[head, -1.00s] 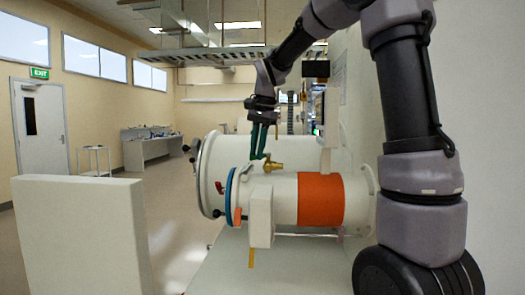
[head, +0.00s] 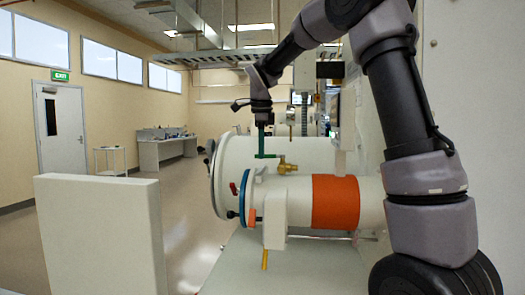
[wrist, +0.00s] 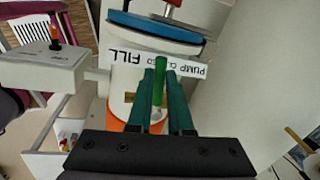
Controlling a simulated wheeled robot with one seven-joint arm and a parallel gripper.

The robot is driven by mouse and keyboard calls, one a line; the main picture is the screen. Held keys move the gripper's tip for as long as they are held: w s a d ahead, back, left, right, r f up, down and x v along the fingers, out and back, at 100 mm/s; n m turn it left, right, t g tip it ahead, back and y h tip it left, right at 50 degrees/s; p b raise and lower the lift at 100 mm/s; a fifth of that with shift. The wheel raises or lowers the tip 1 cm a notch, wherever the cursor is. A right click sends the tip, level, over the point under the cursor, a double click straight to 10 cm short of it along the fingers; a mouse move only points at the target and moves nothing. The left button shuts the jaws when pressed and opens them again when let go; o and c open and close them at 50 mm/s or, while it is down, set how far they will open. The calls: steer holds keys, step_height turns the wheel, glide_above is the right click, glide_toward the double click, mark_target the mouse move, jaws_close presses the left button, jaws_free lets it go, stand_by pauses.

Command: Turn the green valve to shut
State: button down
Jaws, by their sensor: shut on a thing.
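The green valve has a brass body (head: 287,168) on top of a white horizontal cylinder. Its green handle (head: 268,156) points left from the brass, roughly along the cylinder. In the wrist view the handle (wrist: 159,80) stands between my two dark green fingers. My gripper (head: 261,155) comes down from above, left of the brass body, and is shut on the handle. In the wrist view my gripper (wrist: 160,85) hides most of the valve body. A label (wrist: 150,60) beside the handle reads, upside down, "FILL" and "PUMP", with a partly hidden word.
The cylinder has an orange band (head: 335,202) and a blue ring (head: 247,196) at its left end. A larger white cylinder (head: 240,155) lies behind it. A white box (head: 275,219) sits on the near side. A white panel (head: 100,235) stands at left, with open floor beyond.

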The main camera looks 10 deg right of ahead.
steer(key=shift+w+d+r+m, duration=0.1)
steer(key=shift+w+m, duration=0.45)
steer(key=shift+m, duration=0.35)
steer(key=c, duration=0.8)
jaws_free()
steer(key=shift+c, duration=0.2)
step_height(320, 180, up, 10)
steer(key=s, duration=0.2)
steer(key=shift+a+r, duration=0.25)
steer(key=shift+a, duration=0.05)
